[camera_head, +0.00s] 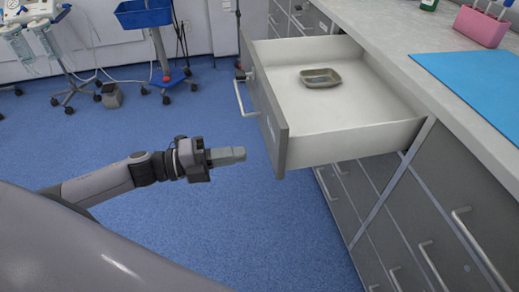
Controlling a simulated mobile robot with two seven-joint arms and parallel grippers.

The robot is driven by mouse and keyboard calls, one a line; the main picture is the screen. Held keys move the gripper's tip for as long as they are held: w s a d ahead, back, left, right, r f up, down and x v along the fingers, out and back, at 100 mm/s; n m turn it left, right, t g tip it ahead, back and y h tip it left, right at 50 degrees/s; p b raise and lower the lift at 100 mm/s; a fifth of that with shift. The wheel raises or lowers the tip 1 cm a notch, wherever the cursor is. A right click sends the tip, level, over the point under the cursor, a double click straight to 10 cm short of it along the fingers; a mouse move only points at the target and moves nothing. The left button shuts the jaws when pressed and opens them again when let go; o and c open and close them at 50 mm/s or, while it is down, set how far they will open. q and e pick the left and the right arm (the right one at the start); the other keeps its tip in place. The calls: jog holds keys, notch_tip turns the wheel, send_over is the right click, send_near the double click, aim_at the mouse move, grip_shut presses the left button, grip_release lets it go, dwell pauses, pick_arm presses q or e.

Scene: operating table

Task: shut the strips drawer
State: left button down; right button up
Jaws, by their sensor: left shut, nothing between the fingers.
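The drawer (279,122) is pulled well out of the grey cabinet under the counter, with its grey front facing left. Its bar handle (242,100) is on that front. Inside the drawer lies a small grey-beige tray (321,78); I see no strips. I cannot read any label that marks it as the strips drawer. My left gripper (240,154) is shut and empty. It is to the left of the drawer front, near its lower end in the picture, and appears apart from it. My right gripper is not in view.
The counter (400,34) above holds a blue mat (478,82), a pink holder (480,25) and a green bottle (429,4). Other drawers below are shut. A wheeled stand with a blue basket (144,14) is at the back.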

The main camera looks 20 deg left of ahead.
aim_at(274, 149)
pick_arm(q)
jog(key=x, duration=0.5)
jog(key=shift+w, duration=0.1)
jog(key=shift+w+d, duration=0.15)
jog(key=shift+d, duration=0.15)
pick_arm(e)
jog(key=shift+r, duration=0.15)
pick_arm(q)
jog(key=shift+d, duration=0.1)
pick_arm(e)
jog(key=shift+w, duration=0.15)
